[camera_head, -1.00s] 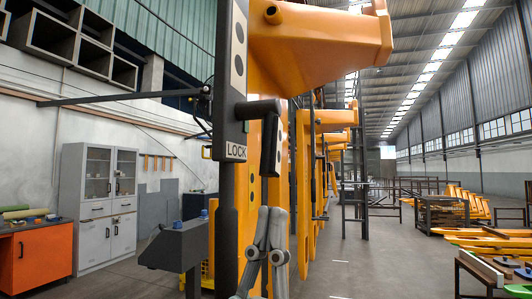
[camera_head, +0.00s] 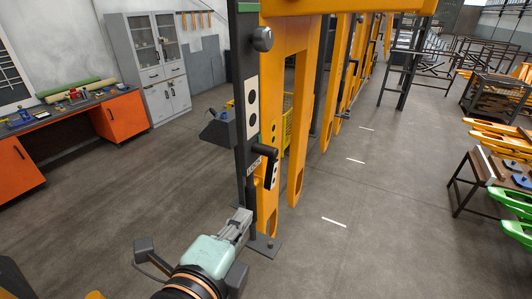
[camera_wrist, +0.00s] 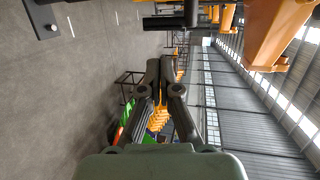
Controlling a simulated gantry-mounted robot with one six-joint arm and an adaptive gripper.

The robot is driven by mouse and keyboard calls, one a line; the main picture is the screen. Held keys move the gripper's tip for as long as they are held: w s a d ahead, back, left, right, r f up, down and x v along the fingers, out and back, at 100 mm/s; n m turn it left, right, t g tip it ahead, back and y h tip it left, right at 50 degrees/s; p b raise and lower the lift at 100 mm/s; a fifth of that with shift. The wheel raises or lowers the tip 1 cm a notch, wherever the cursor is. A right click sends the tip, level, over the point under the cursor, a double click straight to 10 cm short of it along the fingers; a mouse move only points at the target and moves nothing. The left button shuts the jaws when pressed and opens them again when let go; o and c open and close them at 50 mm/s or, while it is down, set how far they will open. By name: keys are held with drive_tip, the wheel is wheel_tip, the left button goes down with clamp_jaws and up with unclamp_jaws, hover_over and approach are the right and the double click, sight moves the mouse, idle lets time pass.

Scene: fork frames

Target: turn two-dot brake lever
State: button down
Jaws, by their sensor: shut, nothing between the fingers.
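A dark upright post carries a white plate with two black dots (camera_head: 251,108). Below it is a white LOCK label (camera_head: 254,166). Next to the label, a dark brake lever (camera_head: 268,151) sticks out and its end hangs down, with a white dotted strip (camera_head: 273,174) on its side. A dark bar, apparently the lever, also shows at the top of the wrist view (camera_wrist: 165,22). My gripper (camera_head: 242,220) is shut and empty. It is low in front of the post, apart from the lever. Its closed fingers also show in the wrist view (camera_wrist: 158,65).
Orange forks (camera_head: 308,120) hang close behind and right of the post. The post's foot plate (camera_head: 264,245) is on the floor. A grey cabinet (camera_head: 150,70) and an orange workbench (camera_head: 120,115) stand left. A table with green parts (camera_head: 512,200) stands right. Floor between is clear.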

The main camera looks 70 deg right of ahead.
drive_tip(key=p, duration=0.2)
approach(268, 179)
drive_tip(key=x, duration=0.6)
drive_tip(key=shift+d+r, duration=0.1)
drive_tip(key=shift+d, duration=0.05)
drive_tip(key=shift+d+f, duration=0.25)
drive_tip(key=shift+d, duration=0.25)
